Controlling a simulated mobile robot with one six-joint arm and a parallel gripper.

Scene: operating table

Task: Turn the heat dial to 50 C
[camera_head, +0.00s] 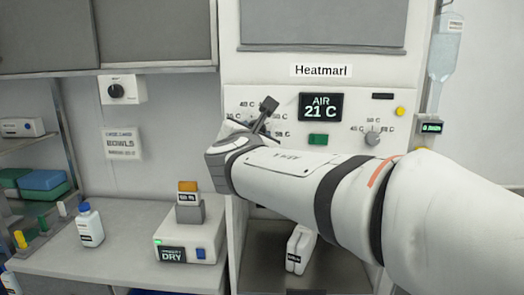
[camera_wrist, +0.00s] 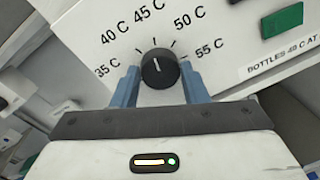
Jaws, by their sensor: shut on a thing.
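The heat dial (camera_wrist: 160,69) is a round black knob on the white panel, with a scale from 35 C to 55 C around it. Its white mark points up, roughly at the 45 C tick, left of the 50 C label (camera_wrist: 189,18). My gripper (camera_wrist: 160,74) has its blue fingers on both sides of the knob and is shut on it. In the head view the knob is hidden behind the end of my arm; only parts of its scale show. The display (camera_head: 320,107) on the cabinet reads AIR 21 C.
Right of the dial are a green button (camera_head: 318,140), a second, grey dial (camera_head: 372,138) and a yellow button (camera_head: 400,111). A white device (camera_head: 190,240) reading DRY and a bottle (camera_head: 89,225) stand on the left counter.

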